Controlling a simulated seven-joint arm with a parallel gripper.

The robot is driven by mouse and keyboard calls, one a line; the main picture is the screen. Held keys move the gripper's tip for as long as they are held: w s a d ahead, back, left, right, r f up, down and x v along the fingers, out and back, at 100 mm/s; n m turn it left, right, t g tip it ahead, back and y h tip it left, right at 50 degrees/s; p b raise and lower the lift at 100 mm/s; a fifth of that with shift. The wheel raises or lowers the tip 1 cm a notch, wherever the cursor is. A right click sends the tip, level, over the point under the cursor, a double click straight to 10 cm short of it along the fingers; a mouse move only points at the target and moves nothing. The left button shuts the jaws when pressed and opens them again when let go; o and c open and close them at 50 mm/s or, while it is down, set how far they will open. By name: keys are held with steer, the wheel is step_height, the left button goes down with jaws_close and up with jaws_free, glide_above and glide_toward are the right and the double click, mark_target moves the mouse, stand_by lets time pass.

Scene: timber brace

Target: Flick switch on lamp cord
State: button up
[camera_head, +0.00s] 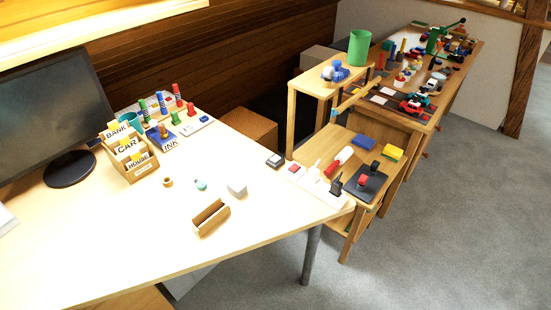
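I cannot make out a lamp or a lamp cord in the camera_head view. No cord switch can be told for sure among the small items. A small grey and dark box (275,160) lies at the right edge of the desk (110,240); I cannot tell what it is. My gripper is not in view.
A monitor (45,100) and a labelled card holder (130,157) stand at the desk's left. A crowded long table (398,103) stands behind right, with a green cylinder (359,47) nearby.

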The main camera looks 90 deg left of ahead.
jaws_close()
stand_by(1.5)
